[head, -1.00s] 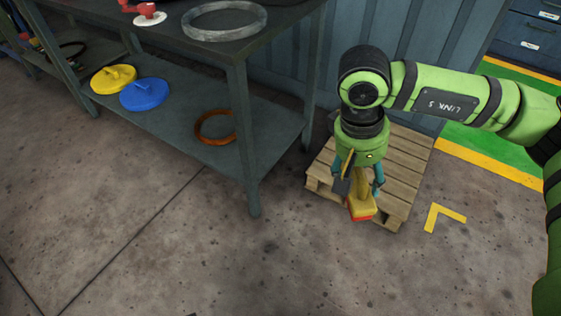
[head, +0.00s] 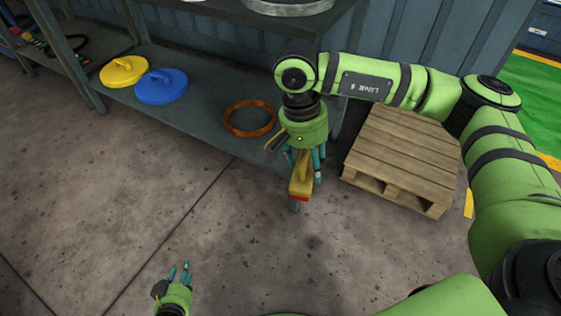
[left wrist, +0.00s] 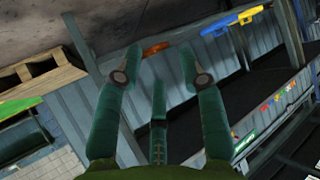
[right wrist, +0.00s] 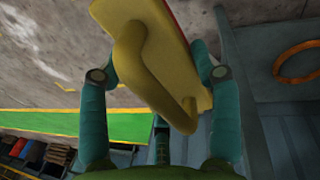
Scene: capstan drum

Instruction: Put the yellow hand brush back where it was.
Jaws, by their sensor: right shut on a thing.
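The yellow hand brush (head: 300,180) has a red strip along its lower edge and hangs in the air, tilted, in front of the lower shelf. My right gripper (head: 307,172) is shut on it from above. In the right wrist view the brush (right wrist: 150,62) fills the space between the fingers, its looped handle toward the palm; its far end runs out of frame. My left gripper (head: 180,272) is low at the bottom of the head view, over the floor. In the left wrist view its fingers are spread with nothing between them.
The lower shelf (head: 205,120) holds a yellow disc (head: 123,71), a blue disc (head: 160,86) and an orange-brown ring (head: 249,118). A wooden pallet (head: 405,155) stands on the floor to the right, its top bare. The floor in front is clear.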

